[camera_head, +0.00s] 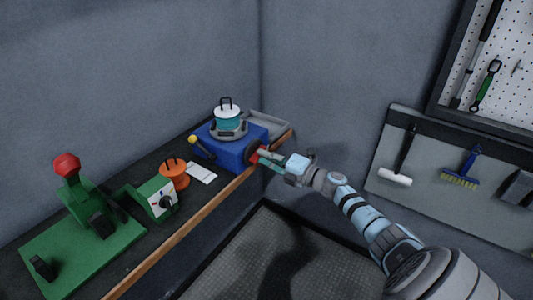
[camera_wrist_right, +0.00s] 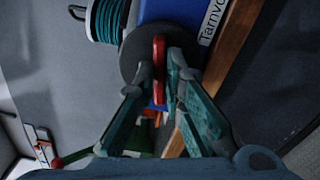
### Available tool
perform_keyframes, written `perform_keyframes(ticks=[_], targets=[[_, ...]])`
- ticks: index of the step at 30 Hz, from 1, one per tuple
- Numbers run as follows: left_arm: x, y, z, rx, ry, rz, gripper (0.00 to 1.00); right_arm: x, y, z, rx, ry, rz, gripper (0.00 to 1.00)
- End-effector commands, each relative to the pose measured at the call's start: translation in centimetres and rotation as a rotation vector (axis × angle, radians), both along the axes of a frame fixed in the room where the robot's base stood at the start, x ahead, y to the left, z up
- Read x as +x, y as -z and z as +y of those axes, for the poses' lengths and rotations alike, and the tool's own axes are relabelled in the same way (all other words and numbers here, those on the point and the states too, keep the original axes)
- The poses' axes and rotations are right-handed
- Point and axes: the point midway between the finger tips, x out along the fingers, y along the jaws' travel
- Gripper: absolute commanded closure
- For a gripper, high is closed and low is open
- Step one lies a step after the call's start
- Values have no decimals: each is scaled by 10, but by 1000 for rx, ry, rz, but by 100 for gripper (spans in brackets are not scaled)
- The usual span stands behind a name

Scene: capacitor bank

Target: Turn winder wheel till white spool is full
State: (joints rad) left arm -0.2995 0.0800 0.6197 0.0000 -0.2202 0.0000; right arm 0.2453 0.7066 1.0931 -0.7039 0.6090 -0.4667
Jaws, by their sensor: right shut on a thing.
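The blue winder (camera_head: 240,151) stands at the far end of the bench. The white spool (camera_head: 228,111) sits on top of it with teal wire wound around its core; the coil also shows in the right wrist view (camera_wrist_right: 106,20). How full it is, I cannot tell exactly. The dark winder wheel (camera_wrist_right: 133,52) is on the winder's side, with a red handle (camera_wrist_right: 159,68) sticking out from it. My right gripper (camera_head: 264,156) is shut on the red handle, one finger on each side of it. My left gripper is not in view.
An orange spool (camera_head: 174,174) and a white card (camera_head: 202,172) lie near the winder. A yellow-knobbed lever (camera_head: 193,140) sticks out from it. A grey tray (camera_head: 268,121) is behind. A green machine with a red knob (camera_head: 67,163) fills the bench's near left.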

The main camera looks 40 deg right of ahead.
Motion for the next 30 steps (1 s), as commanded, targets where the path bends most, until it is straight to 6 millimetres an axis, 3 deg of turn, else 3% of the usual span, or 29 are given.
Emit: perform_keyframes(ticks=[12,29,30], targets=[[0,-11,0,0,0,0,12,0,1,1,205,-4,63,100],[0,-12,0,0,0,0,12,0,1,1,236,-4,71,100],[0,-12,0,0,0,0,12,0,1,1,236,-4,71,85]])
